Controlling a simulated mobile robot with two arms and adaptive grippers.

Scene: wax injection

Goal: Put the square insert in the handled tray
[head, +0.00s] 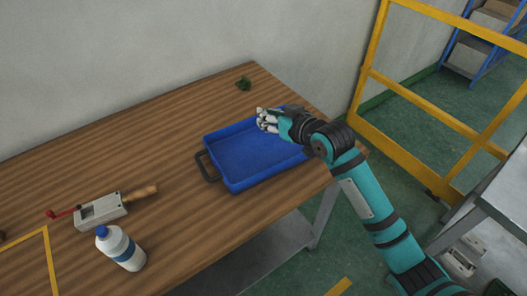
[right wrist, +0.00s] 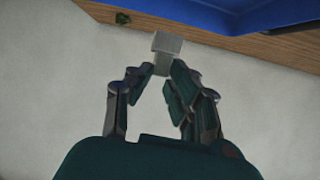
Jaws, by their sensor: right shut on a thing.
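The handled tray (head: 262,151) is a blue shallow tray with a dark handle, lying on the wooden table; no other thing shows inside it. My right gripper (head: 263,121) is over the tray's far side, above it. In the right wrist view my right gripper (right wrist: 157,75) is shut on the square insert (right wrist: 166,44), a small light-grey block held at the fingertips. In the head view the insert cannot be told apart from the pale fingers. The tray's blue wall (right wrist: 275,17) shows at the top right of the right wrist view. My left gripper is not in view.
On the wooden table (head: 165,135) are a small dark-green item (head: 244,83) behind the tray, a metal device (head: 102,211) with a red crank and wooden handle, and a white bottle (head: 121,249). A yellow barrier (head: 440,100) stands to the right. The table's middle is clear.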

